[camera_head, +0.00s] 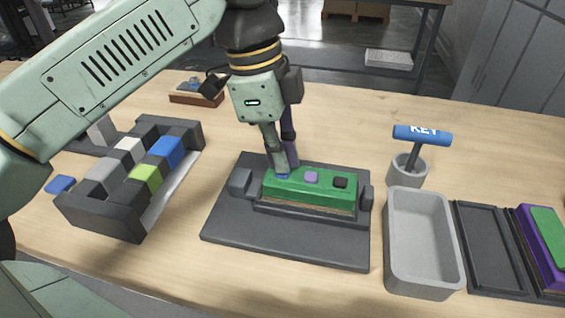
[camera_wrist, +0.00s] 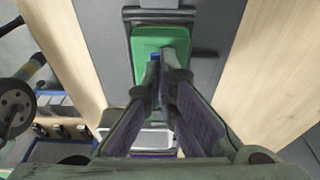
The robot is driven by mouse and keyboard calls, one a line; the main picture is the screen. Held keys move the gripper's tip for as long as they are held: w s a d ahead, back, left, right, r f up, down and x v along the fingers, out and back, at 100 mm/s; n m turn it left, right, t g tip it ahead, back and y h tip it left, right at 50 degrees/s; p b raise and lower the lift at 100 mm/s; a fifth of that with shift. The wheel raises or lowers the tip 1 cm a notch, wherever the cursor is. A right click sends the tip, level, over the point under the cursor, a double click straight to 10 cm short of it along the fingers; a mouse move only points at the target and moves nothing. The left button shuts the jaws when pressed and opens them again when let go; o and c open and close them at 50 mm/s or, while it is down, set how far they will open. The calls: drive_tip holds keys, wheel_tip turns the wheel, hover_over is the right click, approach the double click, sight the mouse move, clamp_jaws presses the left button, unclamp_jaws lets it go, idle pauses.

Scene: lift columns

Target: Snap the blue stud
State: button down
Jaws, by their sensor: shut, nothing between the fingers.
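The blue stud (camera_head: 282,176) sits at the left end of the top of a green block (camera_head: 325,193), mostly hidden under my fingertips. It also shows as a small blue patch in the wrist view (camera_wrist: 155,57), at the fingertips. A purple stud (camera_head: 312,177) and a black stud (camera_head: 341,182) sit along the same green top. The green block lies in a dark fixture (camera_head: 287,240) between two end clamps. My gripper (camera_head: 284,172) points down with its fingers shut and empty, over the blue stud. I cannot tell whether the tips press on it.
A dark rack (camera_head: 98,218) with several coloured blocks stands at left, a loose blue piece (camera_head: 60,184) beside it. At right are a grey bin (camera_head: 424,270), a blue KEY handle (camera_head: 423,135) in a cup (camera_head: 407,171), and a dark tray (camera_head: 489,245).

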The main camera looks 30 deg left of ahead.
wheel_tip(320, 180, up, 9)
drive_tip(key=p, duration=0.6)
drive_tip(key=shift+f, duration=0.2)
